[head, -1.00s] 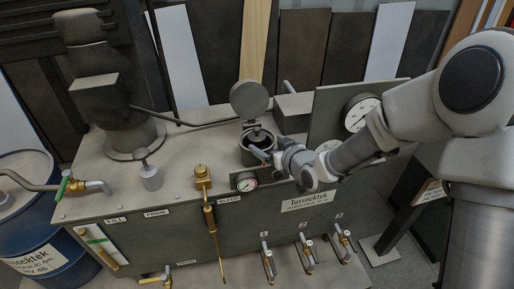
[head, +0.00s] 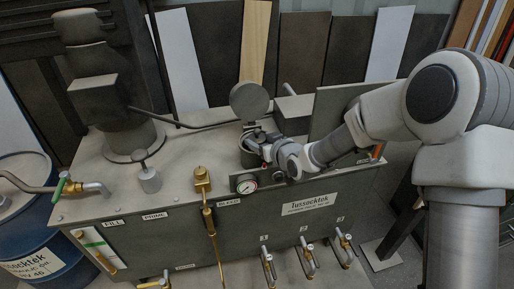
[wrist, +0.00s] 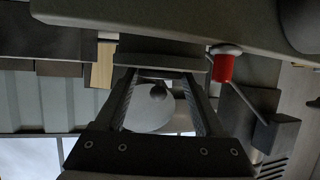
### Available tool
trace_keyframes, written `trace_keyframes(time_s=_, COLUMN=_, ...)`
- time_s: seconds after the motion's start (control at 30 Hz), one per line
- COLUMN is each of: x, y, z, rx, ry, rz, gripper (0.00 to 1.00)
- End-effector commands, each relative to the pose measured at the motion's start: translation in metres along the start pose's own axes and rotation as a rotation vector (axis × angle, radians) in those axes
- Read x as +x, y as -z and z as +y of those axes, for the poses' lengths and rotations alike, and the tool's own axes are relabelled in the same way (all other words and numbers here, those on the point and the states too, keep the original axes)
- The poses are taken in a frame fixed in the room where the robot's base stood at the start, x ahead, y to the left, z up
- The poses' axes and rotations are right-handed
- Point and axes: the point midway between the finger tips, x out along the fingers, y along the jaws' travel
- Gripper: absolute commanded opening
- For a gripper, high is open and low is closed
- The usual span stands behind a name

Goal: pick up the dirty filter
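The filter pot (head: 248,158) is a dark round cup on top of the press unit, under a raised round grey lid (head: 249,101). My gripper (head: 262,138) is at the pot's mouth and hides much of it. In the wrist view my gripper (wrist: 160,78) has its two fingers wide apart. A pale rounded shape (wrist: 150,112) shows between them; I cannot tell whether it touches them. I cannot make out the dirty filter itself in either view.
A pressure gauge (head: 246,183) sits just in front of the pot. A brass fitting (head: 203,184) and a grey post (head: 149,178) stand to its left. A grey upright panel (head: 335,110) is at the right. A red part (wrist: 225,68) shows beside the right finger.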

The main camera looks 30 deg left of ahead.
Motion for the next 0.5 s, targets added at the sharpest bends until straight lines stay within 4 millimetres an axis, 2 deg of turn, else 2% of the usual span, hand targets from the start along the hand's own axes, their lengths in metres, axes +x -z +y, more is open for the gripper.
trace_keyframes(time_s=0.03, x=-0.0001, y=0.0001, z=0.0000, rx=0.000, ry=0.000, rz=0.000, gripper=0.60)
trace_keyframes(time_s=0.07, x=-0.0001, y=0.0001, z=0.0000, rx=0.000, ry=0.000, rz=0.000, gripper=0.55)
trace_keyframes(time_s=0.37, x=-0.0002, y=0.0001, z=0.0000, rx=0.000, ry=0.000, rz=0.000, gripper=0.01)
trace_keyframes(time_s=0.5, x=-0.0002, y=0.0009, z=0.0000, rx=0.000, ry=0.000, rz=0.002, gripper=0.00)
